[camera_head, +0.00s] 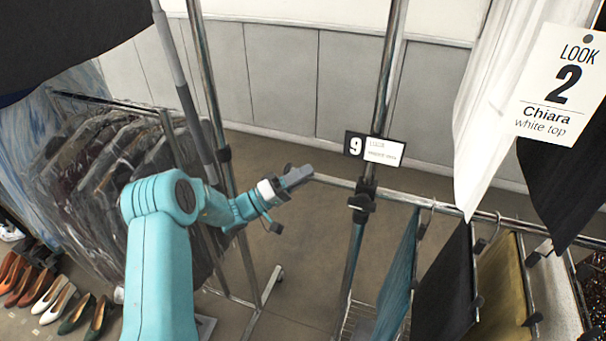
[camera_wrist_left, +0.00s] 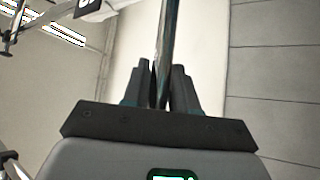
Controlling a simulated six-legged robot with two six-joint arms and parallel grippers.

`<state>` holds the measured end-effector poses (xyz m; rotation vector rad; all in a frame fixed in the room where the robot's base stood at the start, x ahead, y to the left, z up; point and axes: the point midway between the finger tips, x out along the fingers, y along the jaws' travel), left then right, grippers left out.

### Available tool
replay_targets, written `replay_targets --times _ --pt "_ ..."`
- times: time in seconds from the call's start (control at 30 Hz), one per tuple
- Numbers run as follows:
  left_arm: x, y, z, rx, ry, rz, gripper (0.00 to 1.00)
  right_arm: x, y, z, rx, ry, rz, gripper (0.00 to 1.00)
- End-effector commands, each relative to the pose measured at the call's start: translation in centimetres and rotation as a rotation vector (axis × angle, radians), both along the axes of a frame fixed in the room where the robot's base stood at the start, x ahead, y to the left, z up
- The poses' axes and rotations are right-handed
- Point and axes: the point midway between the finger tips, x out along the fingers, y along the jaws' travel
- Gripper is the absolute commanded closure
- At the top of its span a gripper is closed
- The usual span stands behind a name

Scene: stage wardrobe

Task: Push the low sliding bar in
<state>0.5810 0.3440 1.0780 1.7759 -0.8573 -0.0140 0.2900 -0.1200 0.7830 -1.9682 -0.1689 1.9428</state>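The low sliding bar (camera_head: 335,181) is a thin metal rail. It sticks out to the left of the upright post (camera_head: 352,245) and also runs right through its clamp. My left gripper (camera_head: 297,176) is at the bar's left end. In the left wrist view the bar (camera_wrist_left: 168,45) runs between the two dark fingers (camera_wrist_left: 166,85), which sit close against it on both sides. The gripper looks shut on the bar; the exact contact is partly hidden. My right gripper is in neither view.
A black-and-white 9 tag (camera_head: 375,149) hangs by the post. Several garments (camera_head: 447,285) hang from the rail at right, below a LOOK 2 card (camera_head: 563,83). A rack of covered clothes (camera_head: 110,165) and shoes (camera_head: 53,300) are at left. Open floor (camera_head: 300,240) lies below the gripper.

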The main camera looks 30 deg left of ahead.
Motion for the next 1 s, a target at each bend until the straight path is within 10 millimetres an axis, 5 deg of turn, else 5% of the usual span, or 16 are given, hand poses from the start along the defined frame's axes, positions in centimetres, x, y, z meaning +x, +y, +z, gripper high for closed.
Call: replay_targets --times 0.27,0.67,1.0 --pt "0.2 -0.4 0.2 0.002 -0.008 0.002 1.0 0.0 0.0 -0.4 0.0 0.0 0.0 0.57" --pt "2.0 -7.7 0.2 0.002 -0.012 0.003 1.0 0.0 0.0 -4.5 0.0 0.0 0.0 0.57" --pt "2.1 -8.0 0.6 0.002 -0.014 0.007 1.0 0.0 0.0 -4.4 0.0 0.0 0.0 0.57"
